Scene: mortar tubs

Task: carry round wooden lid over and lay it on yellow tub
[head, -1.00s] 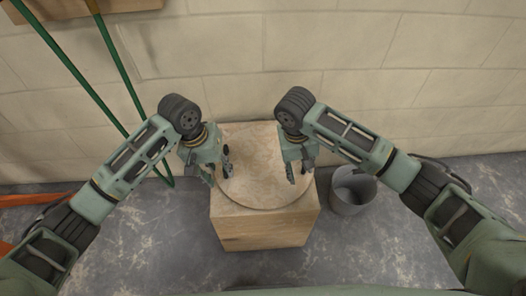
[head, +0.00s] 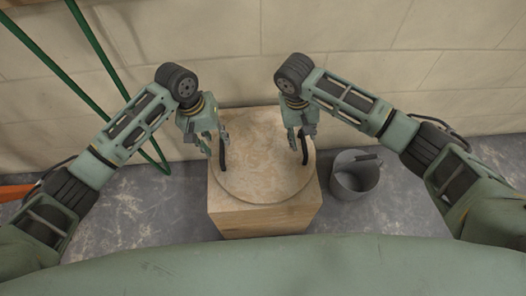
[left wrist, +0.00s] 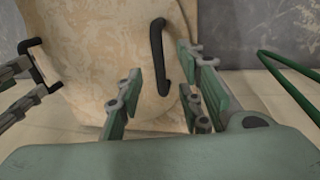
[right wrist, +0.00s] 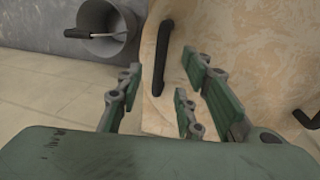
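The round wooden lid (head: 262,170) lies flat on a wooden box, with a black bar handle at its left and another at its right. My left gripper (head: 208,142) is open just above the left handle (head: 223,148). In the left wrist view that handle (left wrist: 158,60) shows beyond and between the spread fingers. My right gripper (head: 299,138) is open by the right handle (head: 304,150). In the right wrist view this handle (right wrist: 163,55) shows beyond the open fingers, apart from them. No yellow tub is in view.
The wooden box (head: 265,222) stands on the grey floor near a block wall. A grey bucket (head: 352,185) with a dark-handled tool in it stands right of the box. Green poles (head: 85,90) lean at the left. An orange piece (head: 18,192) lies at the far left.

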